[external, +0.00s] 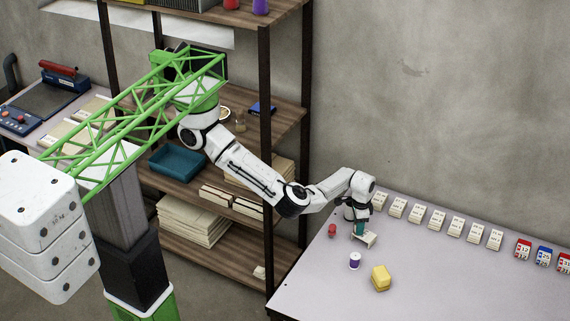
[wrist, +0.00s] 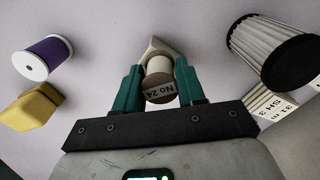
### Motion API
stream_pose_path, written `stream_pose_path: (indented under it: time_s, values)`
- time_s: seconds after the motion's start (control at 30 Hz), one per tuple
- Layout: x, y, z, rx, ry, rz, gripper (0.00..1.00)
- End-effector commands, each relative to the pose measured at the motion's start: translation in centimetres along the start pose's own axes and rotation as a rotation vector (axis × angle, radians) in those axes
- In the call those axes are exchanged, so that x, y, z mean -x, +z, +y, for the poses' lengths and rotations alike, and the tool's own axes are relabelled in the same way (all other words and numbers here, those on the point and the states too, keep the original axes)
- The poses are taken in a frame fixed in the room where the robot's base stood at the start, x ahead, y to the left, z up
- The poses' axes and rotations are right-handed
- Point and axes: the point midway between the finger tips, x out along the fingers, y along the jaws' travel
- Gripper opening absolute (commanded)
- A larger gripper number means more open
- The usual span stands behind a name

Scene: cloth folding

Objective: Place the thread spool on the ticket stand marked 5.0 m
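My gripper (external: 360,226) is low over the near-left part of the table, with teal fingers. In the wrist view a pale beige thread spool (wrist: 158,66) sits between the fingertips (wrist: 159,72), a finger against each side. A label reading "No 24" shows upside down at its near side. I cannot tell whether spool and stand touch. Several small white ticket stands (external: 436,220) line the table's back edge; no 5.0 m marking is readable.
A purple spool (external: 354,261), a yellow block (external: 380,278) and a small red item (external: 332,230) stand near the gripper. Red (external: 523,249) and blue (external: 544,255) cards continue the back row. A dark-ended ribbed cylinder (wrist: 265,45) is right in the wrist view. The table's right front is clear.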

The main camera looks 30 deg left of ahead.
Motion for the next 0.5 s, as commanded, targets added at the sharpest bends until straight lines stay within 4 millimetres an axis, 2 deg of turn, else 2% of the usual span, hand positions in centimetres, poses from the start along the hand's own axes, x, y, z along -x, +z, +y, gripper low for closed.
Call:
stream_pose_path:
  time_s: [0.03,0.23,0.5]
  values:
    - [0.04,0.0,-0.01,0.0,0.0,0.0,0.44]
    - [0.05,0.0,-0.01,0.0,0.0,0.0,0.62]
    - [0.32,-0.02,0.01,0.001,0.0,0.001,0.62]
